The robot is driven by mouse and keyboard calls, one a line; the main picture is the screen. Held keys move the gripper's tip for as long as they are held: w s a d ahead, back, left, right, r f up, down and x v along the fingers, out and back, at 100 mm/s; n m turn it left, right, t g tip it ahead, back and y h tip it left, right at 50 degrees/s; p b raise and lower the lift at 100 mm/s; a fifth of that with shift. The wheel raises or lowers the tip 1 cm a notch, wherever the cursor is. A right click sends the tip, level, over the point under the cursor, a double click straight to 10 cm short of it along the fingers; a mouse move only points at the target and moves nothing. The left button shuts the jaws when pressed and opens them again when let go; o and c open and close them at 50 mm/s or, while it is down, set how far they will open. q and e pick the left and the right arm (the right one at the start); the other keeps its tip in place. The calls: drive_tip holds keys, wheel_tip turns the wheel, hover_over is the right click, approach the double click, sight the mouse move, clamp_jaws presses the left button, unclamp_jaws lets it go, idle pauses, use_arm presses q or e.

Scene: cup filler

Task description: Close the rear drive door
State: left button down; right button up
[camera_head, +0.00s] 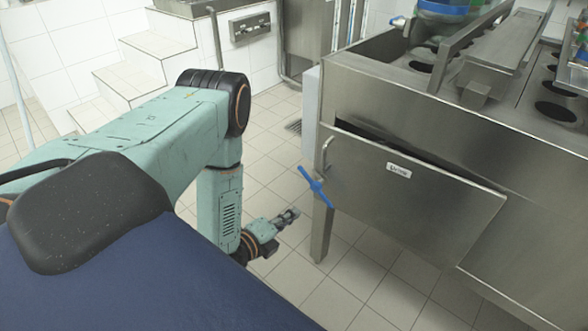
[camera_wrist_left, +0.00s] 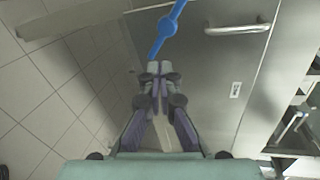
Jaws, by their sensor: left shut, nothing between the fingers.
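The rear drive door (camera_head: 415,190) is a steel panel on the side of the steel machine, with a small white label. It stands ajar, tilted out, with a dark gap along its top edge. A metal handle (camera_head: 326,155) is at its left end, and a blue latch (camera_head: 316,187) sits beside the door's left edge. My left gripper (camera_head: 290,215) is shut and empty, left of the latch and apart from the door. In the left wrist view the shut fingers (camera_wrist_left: 158,72) point towards the blue latch (camera_wrist_left: 168,28), with the door (camera_wrist_left: 215,75) to the right. My right gripper is not in view.
The steel machine (camera_head: 400,95) has round openings on top and stands on legs (camera_head: 322,232). White tiled steps (camera_head: 130,60) are at the back left. The tiled floor (camera_head: 270,150) between my arm and the machine is clear.

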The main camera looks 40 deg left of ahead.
use_arm(q)
wheel_tip(320, 180, up, 6)
drive_tip(key=a+n+t+y, duration=0.2)
drive_tip(key=n+t, duration=0.1)
drive_tip(key=b, duration=0.4)
approach(320, 159)
drive_tip(key=w, duration=0.5)
drive_tip(key=shift+w+a+r, duration=0.15)
drive_tip(key=shift+w+a, duration=0.05)
drive_tip(key=shift+w, duration=0.2)
drive_tip(key=shift+w+h, duration=0.3)
drive_tip(key=shift+w, duration=0.25)
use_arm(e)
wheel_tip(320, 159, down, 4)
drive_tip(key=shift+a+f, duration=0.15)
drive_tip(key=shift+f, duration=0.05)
use_arm(q)
drive_tip(key=shift+r, duration=0.1)
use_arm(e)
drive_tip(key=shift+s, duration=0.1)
